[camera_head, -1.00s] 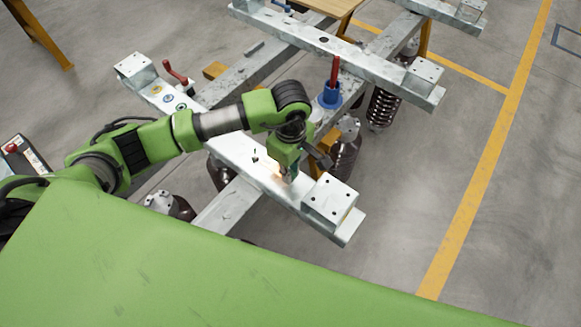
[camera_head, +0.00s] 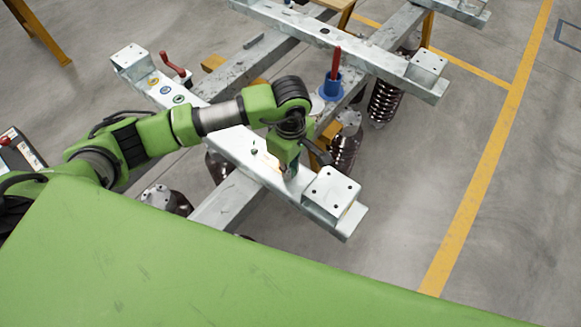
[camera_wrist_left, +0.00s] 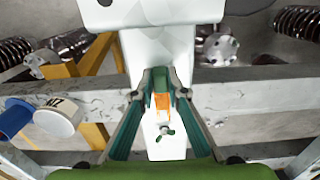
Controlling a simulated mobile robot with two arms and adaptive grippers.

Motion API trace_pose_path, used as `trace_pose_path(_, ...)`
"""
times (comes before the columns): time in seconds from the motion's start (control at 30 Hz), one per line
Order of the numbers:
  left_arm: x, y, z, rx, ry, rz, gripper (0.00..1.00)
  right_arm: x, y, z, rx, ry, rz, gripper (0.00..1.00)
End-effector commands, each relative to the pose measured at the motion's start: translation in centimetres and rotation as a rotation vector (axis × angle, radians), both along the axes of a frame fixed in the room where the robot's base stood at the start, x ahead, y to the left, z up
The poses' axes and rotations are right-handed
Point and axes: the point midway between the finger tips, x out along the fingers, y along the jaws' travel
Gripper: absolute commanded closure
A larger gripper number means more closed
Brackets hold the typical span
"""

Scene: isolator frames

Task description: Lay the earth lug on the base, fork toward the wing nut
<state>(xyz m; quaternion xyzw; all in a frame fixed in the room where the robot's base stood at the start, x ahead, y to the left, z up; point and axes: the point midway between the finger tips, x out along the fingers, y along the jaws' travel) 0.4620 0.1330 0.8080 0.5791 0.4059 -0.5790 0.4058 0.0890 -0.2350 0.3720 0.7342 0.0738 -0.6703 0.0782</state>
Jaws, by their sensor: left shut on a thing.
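My left gripper (camera_head: 290,176) is low over the near galvanised beam, beside its raised end block. In the left wrist view its two fingers (camera_wrist_left: 165,85) are closed in on a small orange and pale piece, which I take for the earth lug (camera_wrist_left: 162,101). The green wing nut (camera_wrist_left: 167,133) stands on the beam just below the lug in that view. It shows as a small dark spot (camera_head: 254,152) left of the gripper in the head view. The base under the lug is mostly hidden, and I cannot tell whether the lug touches it. My right gripper is not in view.
The beam (camera_head: 222,140) carries a raised end block (camera_head: 333,190) right of the gripper and a red crank handle (camera_head: 174,64) at its far left. A blue pot (camera_head: 331,86) with a red handle stands behind the gripper. Coil springs (camera_head: 385,100) stand below the frame.

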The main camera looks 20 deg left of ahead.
Motion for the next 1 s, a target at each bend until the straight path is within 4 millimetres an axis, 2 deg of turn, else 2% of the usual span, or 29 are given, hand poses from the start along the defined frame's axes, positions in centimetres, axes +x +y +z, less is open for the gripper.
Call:
trace_pose_path(0.4,0.0,0.0,-0.2,0.000,0.000,0.000,1.00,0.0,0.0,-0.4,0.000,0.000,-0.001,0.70)
trace_pose_path(0.43,0.0,0.0,-0.2,0.000,0.000,0.000,0.84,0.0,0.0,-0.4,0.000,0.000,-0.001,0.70)
trace_pose_path(0.5,0.0,0.0,-0.2,0.000,0.000,0.000,0.67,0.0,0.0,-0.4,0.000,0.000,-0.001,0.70)
trace_pose_path(0.83,0.0,0.0,-0.1,0.000,0.001,0.000,0.67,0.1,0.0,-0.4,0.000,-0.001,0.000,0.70)
trace_pose_path(1.0,0.1,0.0,1.3,-0.002,-0.002,0.000,0.67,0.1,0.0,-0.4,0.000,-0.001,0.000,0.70)
